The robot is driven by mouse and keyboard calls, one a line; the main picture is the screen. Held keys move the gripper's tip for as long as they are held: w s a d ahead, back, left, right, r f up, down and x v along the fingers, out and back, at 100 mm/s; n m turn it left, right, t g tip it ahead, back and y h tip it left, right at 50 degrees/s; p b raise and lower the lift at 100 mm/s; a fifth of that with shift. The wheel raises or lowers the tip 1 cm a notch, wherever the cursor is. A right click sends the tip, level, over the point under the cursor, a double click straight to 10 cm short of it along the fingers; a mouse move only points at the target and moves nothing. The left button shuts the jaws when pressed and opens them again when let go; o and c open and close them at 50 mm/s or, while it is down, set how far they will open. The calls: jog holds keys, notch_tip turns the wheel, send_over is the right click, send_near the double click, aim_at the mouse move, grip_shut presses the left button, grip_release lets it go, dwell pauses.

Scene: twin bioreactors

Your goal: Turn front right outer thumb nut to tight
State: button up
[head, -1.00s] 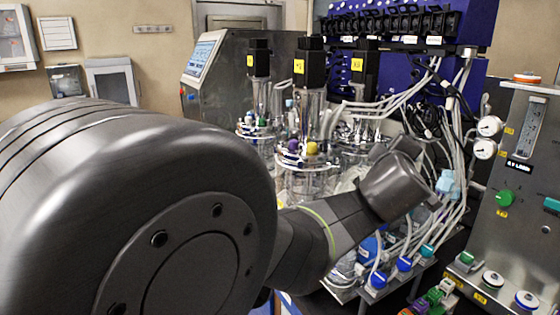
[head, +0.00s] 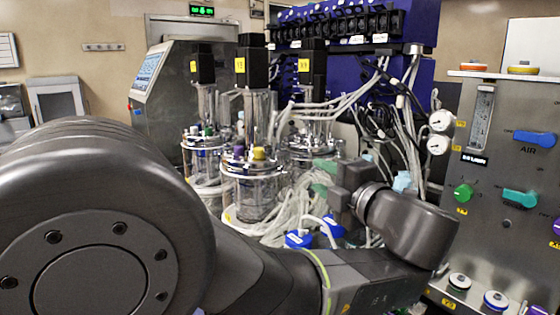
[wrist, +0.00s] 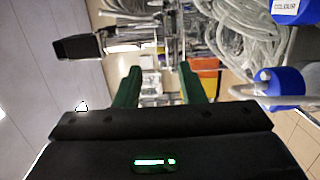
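Glass bioreactor vessels with steel head plates stand in the middle of the head view. The front vessel (head: 252,190) has a black motor with a yellow label on top and purple and yellow caps on its lid. Another vessel (head: 316,145) stands behind it to the right. The thumb nuts on the lid rims are too small to tell apart. My gripper (head: 325,182) is right of the front vessel, apart from its lid, with green fingers partly hidden by tubing. In the wrist view my gripper (wrist: 160,82) has its two fingers apart with nothing held between them.
White tubing hangs around the vessels. Blue-capped bottles (head: 298,239) stand below my gripper; a blue cap (wrist: 285,88) shows at right in the wrist view. A steel panel (head: 480,230) with valves and gauges stands at the right. A blue pump rack (head: 420,75) is behind.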

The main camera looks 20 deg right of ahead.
aim_at(286, 157)
jog(key=w, duration=0.4)
jog(key=w+a+p, duration=0.1)
jog(key=w, duration=0.3)
jog(key=w+a, duration=0.1)
jog(key=w, duration=0.3)
jog(key=shift+w+a, duration=0.25)
jog(key=shift+w, duration=0.15)
grip_shut()
